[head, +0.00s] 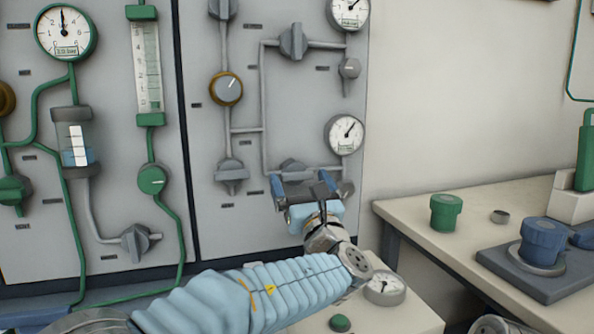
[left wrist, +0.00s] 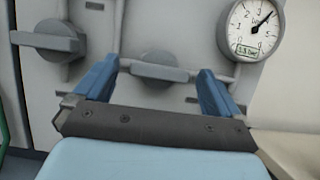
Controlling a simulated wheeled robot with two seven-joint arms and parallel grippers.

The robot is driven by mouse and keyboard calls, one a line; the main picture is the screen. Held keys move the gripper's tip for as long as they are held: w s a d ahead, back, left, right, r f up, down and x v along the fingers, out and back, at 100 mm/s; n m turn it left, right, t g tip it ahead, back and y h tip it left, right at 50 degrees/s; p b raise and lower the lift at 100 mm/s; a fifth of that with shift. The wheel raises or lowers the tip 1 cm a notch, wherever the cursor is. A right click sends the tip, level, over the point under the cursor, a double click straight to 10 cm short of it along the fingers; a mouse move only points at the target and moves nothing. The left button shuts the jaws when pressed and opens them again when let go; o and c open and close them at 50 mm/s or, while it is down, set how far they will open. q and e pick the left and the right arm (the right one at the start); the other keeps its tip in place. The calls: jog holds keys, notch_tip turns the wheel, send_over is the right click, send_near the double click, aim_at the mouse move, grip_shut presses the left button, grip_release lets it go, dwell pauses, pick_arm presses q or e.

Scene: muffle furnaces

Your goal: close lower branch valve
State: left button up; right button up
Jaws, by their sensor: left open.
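The lower branch valve (head: 293,167) is a grey valve with a wing handle on the lower branch pipe of the grey panel, left of the lower gauge (head: 344,134). In the left wrist view its handle (left wrist: 155,72) lies about level, between the two blue fingers. My left gripper (head: 306,188) is open and empty, in front of and slightly below the valve. Its fingers stand on either side of the handle with gaps; I cannot tell how deep they reach. The gripper hides the valve's lower part in the head view. My right gripper is not in view.
Another grey valve (head: 231,170) sits left on the panel, also visible in the left wrist view (left wrist: 46,41). The upper branch valve (head: 292,42) is above. A bench (head: 408,212) at right holds a green knob (head: 446,212) and a blue-knobbed device (head: 541,244).

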pick_arm(q)
jog(key=shift+x, duration=1.35)
jog(key=c, duration=1)
jog(key=shift+o, duration=0.2)
